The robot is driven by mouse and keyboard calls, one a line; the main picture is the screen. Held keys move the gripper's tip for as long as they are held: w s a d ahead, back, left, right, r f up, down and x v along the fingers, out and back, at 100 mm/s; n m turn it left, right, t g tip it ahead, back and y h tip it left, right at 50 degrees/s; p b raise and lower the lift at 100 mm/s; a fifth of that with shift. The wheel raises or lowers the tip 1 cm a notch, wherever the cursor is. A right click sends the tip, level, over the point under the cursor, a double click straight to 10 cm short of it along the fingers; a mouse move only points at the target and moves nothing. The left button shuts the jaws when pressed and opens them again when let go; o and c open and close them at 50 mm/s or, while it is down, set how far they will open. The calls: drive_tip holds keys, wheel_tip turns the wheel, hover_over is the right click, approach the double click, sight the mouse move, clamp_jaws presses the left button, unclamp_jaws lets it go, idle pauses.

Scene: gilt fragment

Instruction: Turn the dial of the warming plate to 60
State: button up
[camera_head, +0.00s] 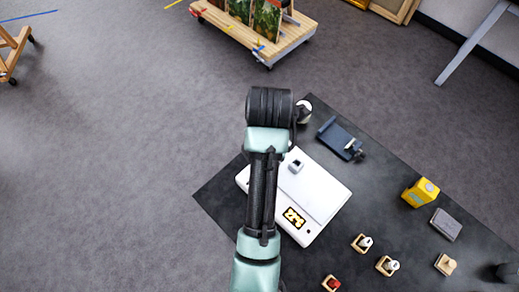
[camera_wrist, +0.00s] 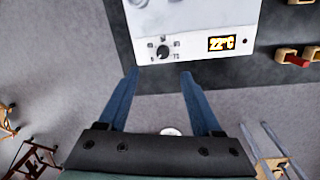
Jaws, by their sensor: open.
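The white warming plate (camera_head: 325,195) lies on the dark table, partly hidden by my arm in the head view. In the wrist view the plate's front panel (camera_wrist: 195,50) shows a dark round dial (camera_wrist: 163,52) with small marks around it, too small to read surely. The dial is hidden in the head view.
A small grey-white block (camera_head: 295,166) sits on the plate. A blue-grey device (camera_head: 340,138), a yellow box (camera_head: 420,192), a grey box (camera_head: 446,225) and several small wooden blocks with knobs or switches (camera_head: 361,243) stand on the table (camera_head: 385,190). A wooden cart (camera_head: 262,38) stands behind on open floor.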

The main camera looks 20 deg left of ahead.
drive_tip(key=f, duration=1.3)
drive_tip(key=shift+s+a+f, duration=0.1)
drive_tip(key=shift+s+a, duration=0.05)
drive_tip(key=shift+a, duration=0.15)
clamp_jaws()
